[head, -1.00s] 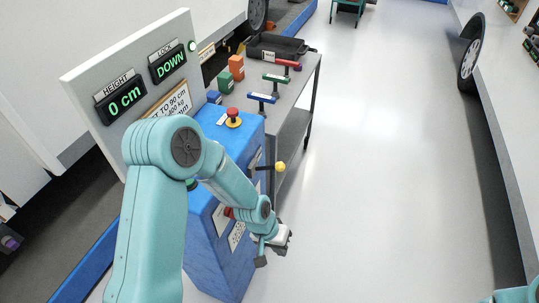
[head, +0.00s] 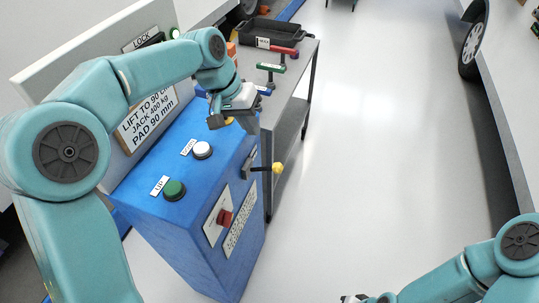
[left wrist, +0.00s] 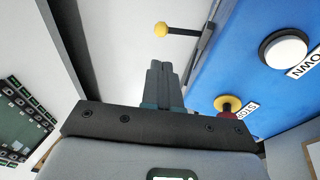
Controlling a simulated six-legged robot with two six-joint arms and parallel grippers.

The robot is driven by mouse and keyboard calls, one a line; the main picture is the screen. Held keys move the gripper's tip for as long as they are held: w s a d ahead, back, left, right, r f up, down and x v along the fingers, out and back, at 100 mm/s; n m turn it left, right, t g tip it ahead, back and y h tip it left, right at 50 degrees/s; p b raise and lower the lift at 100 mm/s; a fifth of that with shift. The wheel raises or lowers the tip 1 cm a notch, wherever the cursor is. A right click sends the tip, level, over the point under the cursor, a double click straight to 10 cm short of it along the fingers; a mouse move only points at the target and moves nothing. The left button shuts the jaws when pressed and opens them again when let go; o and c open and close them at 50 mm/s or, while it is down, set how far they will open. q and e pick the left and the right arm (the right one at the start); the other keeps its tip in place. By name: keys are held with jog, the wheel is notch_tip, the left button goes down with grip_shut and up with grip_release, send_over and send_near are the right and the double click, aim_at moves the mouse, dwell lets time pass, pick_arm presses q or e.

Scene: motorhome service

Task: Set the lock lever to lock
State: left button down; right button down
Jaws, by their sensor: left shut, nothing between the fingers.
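The lock lever (head: 277,168), a dark rod with a yellow ball knob, sticks out to the right from a slotted plate on the side of the blue cabinet (head: 225,275). My left gripper (head: 234,119) is above the cabinet's far end, apart from the lever. In the left wrist view its fingers (left wrist: 162,85) are together and empty, and the yellow knob (left wrist: 162,29) shows beyond their tips. My right gripper (head: 354,299) barely shows at the bottom edge; its jaws cannot be made out. My left arm hides most of the lock display.
White (head: 202,150) and green (head: 174,190) buttons sit on the cabinet top, a red knob (head: 225,217) on its front. The yellow-and-red stop button (left wrist: 228,104) is close to the left gripper. A grey bench with colored handles and a black tray (head: 272,33) stands behind. Floor to the right is clear.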

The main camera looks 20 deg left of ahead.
pick_arm(q)
jog(key=p, duration=0.2)
send_near(278, 166)
jog(key=x, duration=0.6)
jog(key=shift+w+a+f, duration=0.15)
jog(key=shift+a+f, duration=0.1)
jog(key=shift+f, duration=0.15)
jog(key=shift+d+f+y+b, duration=0.55)
jog(key=shift+d+y+b, duration=0.05)
jog(key=d+f+m+y+b, duration=0.1)
jog(key=d+f+y+b, duration=0.2)
jog(key=f+y+b, duration=0.6)
jog(key=shift+d+f+t+y+b, duration=0.25)
jog(key=shift+f+b, duration=0.4)
jog(key=shift+b, duration=2.15)
